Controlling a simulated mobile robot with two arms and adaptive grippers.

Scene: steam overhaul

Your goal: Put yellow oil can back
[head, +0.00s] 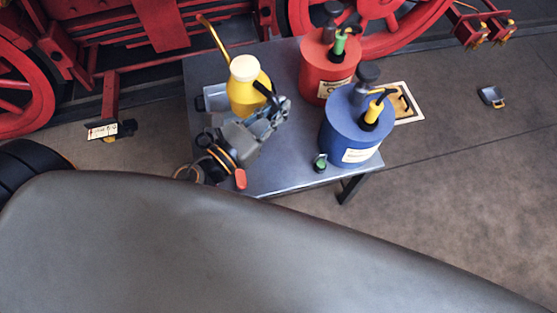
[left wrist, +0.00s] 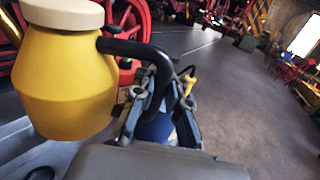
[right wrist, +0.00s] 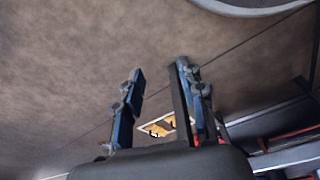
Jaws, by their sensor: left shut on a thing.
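The yellow oil can (head: 245,97) has a cream cap, a thin yellow spout and a black handle. It is upright over the left part of the grey metal table (head: 282,178). My left gripper (head: 274,108) is shut on its black handle. In the left wrist view the can (left wrist: 65,80) is at the left, and its handle runs down between the fingers (left wrist: 152,95). The can's underside is hidden, so I cannot tell if it touches anything below. My right gripper (right wrist: 160,88) is open and empty, pointing at the floor. It is not in the head view.
A shallow grey tray (head: 213,92) shows at the can's left. A red can (head: 316,75) and a blue can (head: 345,132) stand on the table's right side. A small green item (head: 320,162) is by the front edge. Red locomotive wheels (head: 385,25) are behind.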

